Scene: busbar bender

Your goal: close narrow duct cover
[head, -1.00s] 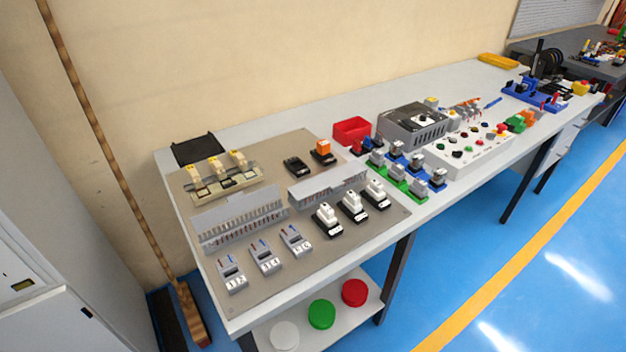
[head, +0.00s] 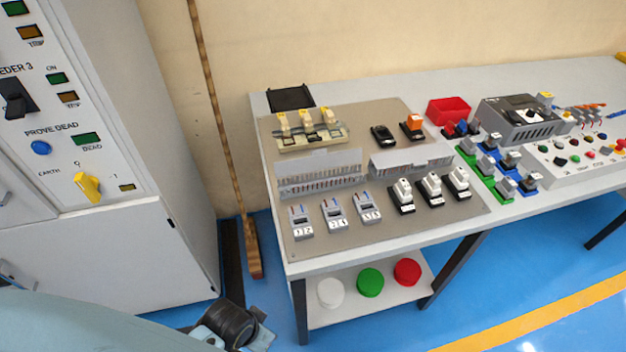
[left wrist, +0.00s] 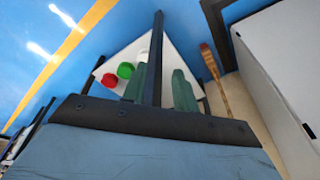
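Two grey slotted wiring ducts lie across the board on the bench in the head view. The left duct (head: 318,180) shows its comb-like slots, with a plain grey cover (head: 322,159) raised along its back. The right duct (head: 412,168) is shorter, and its grey cover (head: 408,157) also looks raised, sloping over its back edge. I cannot tell which is the narrow one. My right gripper is not in view.
Breakers, switches and terminal blocks surround the ducts on the board (head: 270,215). A red bin (head: 448,110) and grey box (head: 520,120) stand right. A cabinet (head: 130,240) and broom (head: 253,255) stand left. White, green and red discs sit on the shelf (head: 347,310).

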